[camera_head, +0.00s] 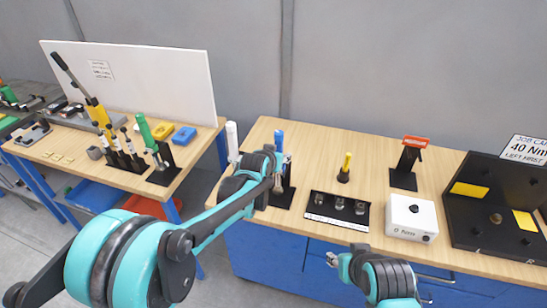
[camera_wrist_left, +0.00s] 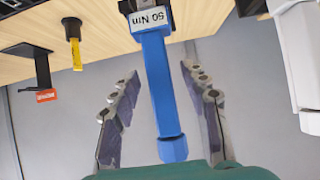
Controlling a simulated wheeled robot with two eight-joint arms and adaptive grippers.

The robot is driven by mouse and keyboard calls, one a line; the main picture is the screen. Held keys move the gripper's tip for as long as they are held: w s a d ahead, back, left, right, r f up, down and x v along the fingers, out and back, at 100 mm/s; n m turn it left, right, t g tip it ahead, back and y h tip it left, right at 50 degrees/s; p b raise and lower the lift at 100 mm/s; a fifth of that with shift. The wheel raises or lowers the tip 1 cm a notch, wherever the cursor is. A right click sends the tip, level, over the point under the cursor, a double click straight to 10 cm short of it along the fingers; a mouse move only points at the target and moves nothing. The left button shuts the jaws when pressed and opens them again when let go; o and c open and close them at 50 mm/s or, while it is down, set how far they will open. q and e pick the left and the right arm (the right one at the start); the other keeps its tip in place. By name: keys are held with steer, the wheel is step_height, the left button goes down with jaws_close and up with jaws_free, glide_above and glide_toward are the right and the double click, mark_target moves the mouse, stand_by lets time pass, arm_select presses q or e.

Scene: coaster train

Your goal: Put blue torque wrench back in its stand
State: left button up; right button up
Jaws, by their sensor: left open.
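The blue torque wrench (camera_head: 279,140) shows its blue handle upright at the left part of the right-hand bench. A black stand base (camera_head: 283,198) shows below it, partly covered by my left arm. In the left wrist view the blue handle (camera_wrist_left: 160,95) lies between the two spread fingers of my left gripper (camera_wrist_left: 160,82), with gaps on both sides. Whether the wrench is fully seated is hidden. My right gripper (camera_head: 334,259) is in front of the bench; its jaw opening is unclear.
A white-handled tool (camera_head: 232,140) stands left of the wrench. A yellow-handled tool (camera_head: 346,167), a red-topped black stand (camera_head: 410,160), a socket tray (camera_head: 337,209) and a white box (camera_head: 411,217) are to the right. Another bench (camera_head: 75,150) with tools is at left.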

arm_select(q)
steer(key=v, duration=1.1)
steer(key=s+a+f+n+g+y+b, duration=0.1)
steer(key=s+a+f, duration=0.3)
steer(key=s, duration=0.5)
steer(key=s+a+f+n+g+y+b, duration=0.1)
steer(key=s+a+f+b, duration=0.2)
steer(key=s+a+f, duration=0.2)
steer(key=s+a+f+n+g+y+b, duration=0.1)
steer(key=s+a+f, duration=0.3)
steer(key=s+a, duration=0.4)
steer(key=s, duration=0.5)
steer(key=shift+s+a+f+n+g+y+b, duration=0.25)
steer(key=shift+s+a+n+g+y+b, duration=0.05)
steer(key=shift+s+g+b, duration=0.1)
